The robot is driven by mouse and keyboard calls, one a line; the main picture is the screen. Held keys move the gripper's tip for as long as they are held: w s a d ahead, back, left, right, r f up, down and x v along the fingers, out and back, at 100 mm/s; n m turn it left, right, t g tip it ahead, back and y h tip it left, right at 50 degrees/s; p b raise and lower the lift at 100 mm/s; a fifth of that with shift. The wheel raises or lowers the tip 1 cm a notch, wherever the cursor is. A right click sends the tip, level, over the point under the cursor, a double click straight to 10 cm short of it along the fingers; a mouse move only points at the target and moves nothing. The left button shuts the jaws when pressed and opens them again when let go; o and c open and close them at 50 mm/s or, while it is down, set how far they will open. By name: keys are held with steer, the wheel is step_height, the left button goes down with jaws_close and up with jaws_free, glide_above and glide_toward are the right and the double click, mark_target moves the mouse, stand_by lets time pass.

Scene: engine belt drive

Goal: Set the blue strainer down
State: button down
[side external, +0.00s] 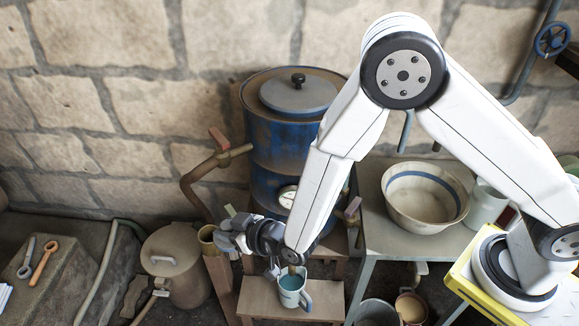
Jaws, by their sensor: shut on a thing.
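My gripper (276,270) points down at the front of the blue drum, just above a small wooden bench. It is shut, but its fingertips are small and partly hidden by the wrist. Right below them is a pale blue mug (293,299) with a handle on its right side. A teal round surface (292,283) fills the mug's mouth. I take this to be the blue strainer in my grip, though its outline and handle are not clear. I cannot tell whether it touches the mug's rim.
A blue drum (273,150) with a lid and taps stands behind my gripper. The mug is over the wooden bench (258,300). A cream bowl (424,197) is on the metal table at right. A brown lidded can (178,268) stands at left.

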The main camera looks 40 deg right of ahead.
steer(key=s+d+f+m+h, duration=0.1)
steer(key=s+d+f, duration=0.4)
steer(key=f, duration=0.4)
steer(key=s+d+f+m+h, duration=0.1)
steer(key=s+d+f+h, duration=0.15)
steer(key=d+f, duration=0.6)
steer(key=s+d+f, duration=0.5)
steer(key=s+d, duration=0.1)
steer(key=s, duration=0.2)
steer(key=s+d+f+m, duration=0.1)
steer(key=s+d+f, duration=0.4)
steer(key=s, duration=0.4)
steer(key=shift+s+d+f+m+t+h, duration=0.15)
steer(key=shift+s+d+m+t+h, duration=0.15)
steer(key=shift+d+t+h, duration=0.1)
steer(key=shift+w+f, duration=0.1)
steer(key=shift+w, duration=0.15)
